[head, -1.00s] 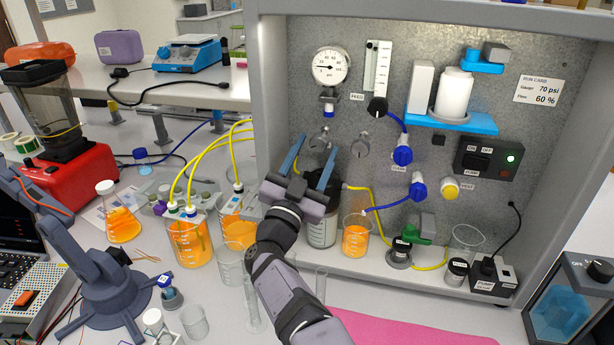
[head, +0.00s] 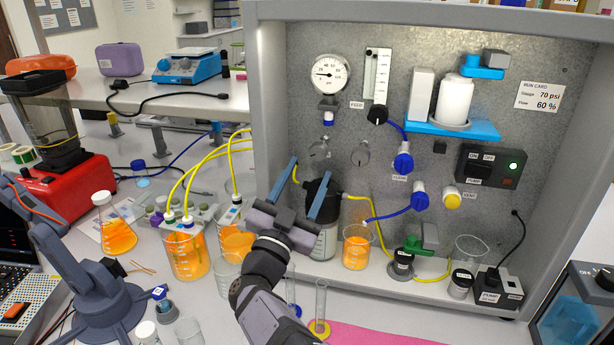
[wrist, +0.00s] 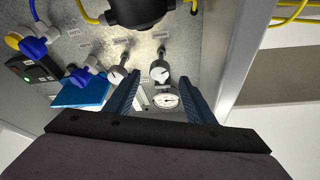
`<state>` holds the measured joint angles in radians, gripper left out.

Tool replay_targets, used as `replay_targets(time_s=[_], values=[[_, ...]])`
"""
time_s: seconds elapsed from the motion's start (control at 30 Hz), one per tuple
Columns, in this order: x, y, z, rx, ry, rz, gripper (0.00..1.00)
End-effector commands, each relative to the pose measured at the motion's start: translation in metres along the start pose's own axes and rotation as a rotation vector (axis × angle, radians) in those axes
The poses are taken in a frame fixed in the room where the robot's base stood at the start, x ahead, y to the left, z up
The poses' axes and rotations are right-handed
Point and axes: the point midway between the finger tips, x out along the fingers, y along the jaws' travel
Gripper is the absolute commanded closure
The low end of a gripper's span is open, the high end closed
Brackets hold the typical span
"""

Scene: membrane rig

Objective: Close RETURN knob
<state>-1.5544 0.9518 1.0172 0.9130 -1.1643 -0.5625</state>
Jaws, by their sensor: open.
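Two grey round knobs sit side by side on the metal panel: the left one (head: 320,151) below the gauge and the right one (head: 360,154). In the wrist view, which is turned over, they are the knob near the gauge (wrist: 159,72) and the knob to its left (wrist: 117,77). Labels beside them are too small to read, so I cannot tell which is RETURN. My gripper (head: 309,172) is open and empty, in front of the panel below the left knob in the head view. In the wrist view, the near-gauge knob shows between its fingers (wrist: 161,95), apart from them.
The pressure gauge (head: 330,74) and a black knob (head: 377,115) are above. Blue-handled valves (head: 403,163) stick out at right. Yellow tubes (head: 190,175) run at left.

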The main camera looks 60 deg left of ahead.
Motion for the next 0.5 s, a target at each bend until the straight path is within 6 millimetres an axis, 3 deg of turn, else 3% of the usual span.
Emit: replay_targets(time_s=[0.13,0.4,0.47,0.5], values=[[0.005,-0.006,-0.016,0.005,0.003,-0.001,0.5],[0.034,-0.031,-0.141,0.067,0.041,0.005,0.5],[0.034,-0.03,-0.154,0.063,0.0,0.011,0.5],[0.03,-0.026,-0.151,0.043,-0.047,0.014,0.5]])
